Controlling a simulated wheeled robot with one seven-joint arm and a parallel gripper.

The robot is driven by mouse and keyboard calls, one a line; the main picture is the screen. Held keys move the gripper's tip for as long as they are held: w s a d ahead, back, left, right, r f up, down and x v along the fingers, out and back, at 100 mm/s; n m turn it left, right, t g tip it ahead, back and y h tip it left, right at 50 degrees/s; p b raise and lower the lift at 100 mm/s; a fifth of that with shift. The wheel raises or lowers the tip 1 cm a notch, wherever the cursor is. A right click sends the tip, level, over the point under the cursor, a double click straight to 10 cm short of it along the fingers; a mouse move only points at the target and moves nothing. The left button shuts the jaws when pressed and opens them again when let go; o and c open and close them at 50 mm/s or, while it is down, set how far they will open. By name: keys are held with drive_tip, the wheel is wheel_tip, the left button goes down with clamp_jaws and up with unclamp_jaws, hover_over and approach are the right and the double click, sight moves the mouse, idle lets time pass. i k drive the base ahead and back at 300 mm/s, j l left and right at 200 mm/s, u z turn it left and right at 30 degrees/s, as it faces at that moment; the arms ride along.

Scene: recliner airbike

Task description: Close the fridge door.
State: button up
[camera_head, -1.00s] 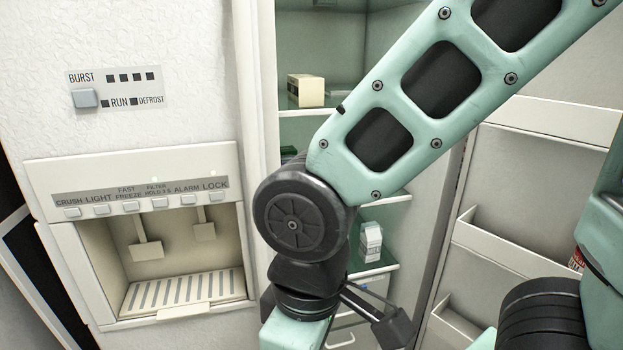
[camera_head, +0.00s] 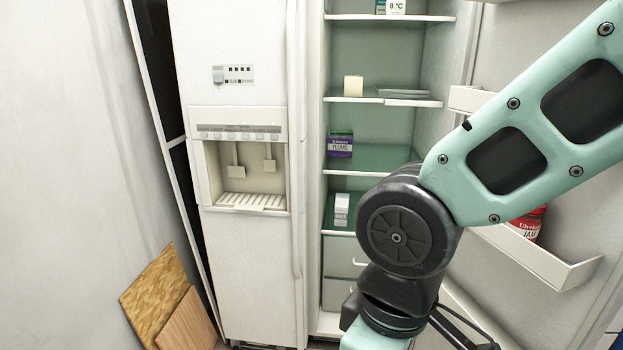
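The fridge (camera_head: 245,270) stands ahead; its left door with the dispenser is shut. Its right door (camera_head: 575,190) is open, swung out along the right side, with its inner face and shelf bins showing. My arm crosses in front of the open compartment and part of this door. My gripper is out of view below the picture's bottom edge, so its fingers are hidden.
Inside the compartment are a milk carton (camera_head: 341,209), a plums box (camera_head: 340,144) and a small cream block (camera_head: 353,86) on shelves. A red jam jar (camera_head: 526,225) sits in a door bin. Wooden boards (camera_head: 155,290) lean at the lower left.

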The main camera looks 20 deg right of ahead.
sight(562, 291)
drive_tip(key=k+l+u, duration=0.1)
drive_tip(key=k+l, duration=0.15)
drive_tip(key=l, duration=0.25)
drive_tip(key=k+l+u, duration=0.1)
drive_tip(key=k+l, duration=0.15)
drive_tip(key=l, duration=0.2)
drive_tip(key=k+l+u, duration=0.1)
drive_tip(key=k+l, duration=0.2)
drive_tip(key=l, duration=0.15)
drive_tip(key=k+l+u, duration=0.15)
drive_tip(key=k+l, duration=0.15)
drive_tip(key=l, duration=0.15)
drive_tip(key=k+l, duration=0.1)
drive_tip(key=l, duration=0.3)
drive_tip(key=l+u, duration=0.1)
drive_tip(key=l, duration=0.3)
drive_tip(key=k+l, duration=0.15)
drive_tip(key=l, duration=0.25)
drive_tip(key=k+l+u, duration=0.1)
drive_tip(key=l, duration=0.3)
drive_tip(key=k+l, duration=0.15)
drive_tip(key=l, duration=0.25)
drive_tip(key=k+l+u, duration=0.1)
drive_tip(key=l, duration=0.3)
